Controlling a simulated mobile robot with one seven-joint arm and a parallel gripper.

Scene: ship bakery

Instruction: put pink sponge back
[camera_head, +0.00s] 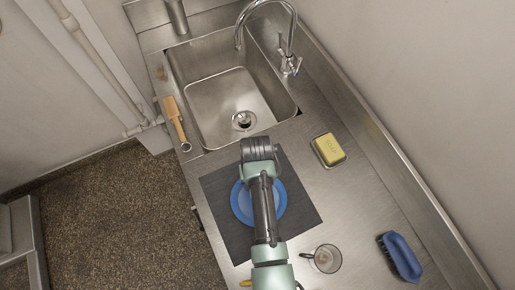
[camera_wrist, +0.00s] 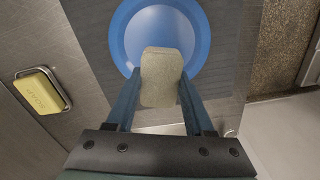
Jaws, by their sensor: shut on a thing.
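In the wrist view my gripper (camera_wrist: 160,80) is shut on a pale beige block (camera_wrist: 161,70) with rounded corners, gripped by its sides. It looks sponge-like, but its colour shows as beige-grey rather than pink. The block is over the near edge of a blue plate (camera_wrist: 121,30); I cannot tell its height above it. In the head view my arm covers the middle of the blue plate (camera_head: 238,204), and the gripper and block are hidden. No clearly pink sponge shows in either view.
A dark mat (camera_head: 298,212) lies under the plate. A yellow soap bar (camera_head: 329,148) sits on a small dish right of it. A glass mug (camera_head: 327,259) and blue brush (camera_head: 400,255) are nearer. The sink (camera_head: 225,95) is behind, with a wooden-handled tool (camera_head: 175,120) at its left.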

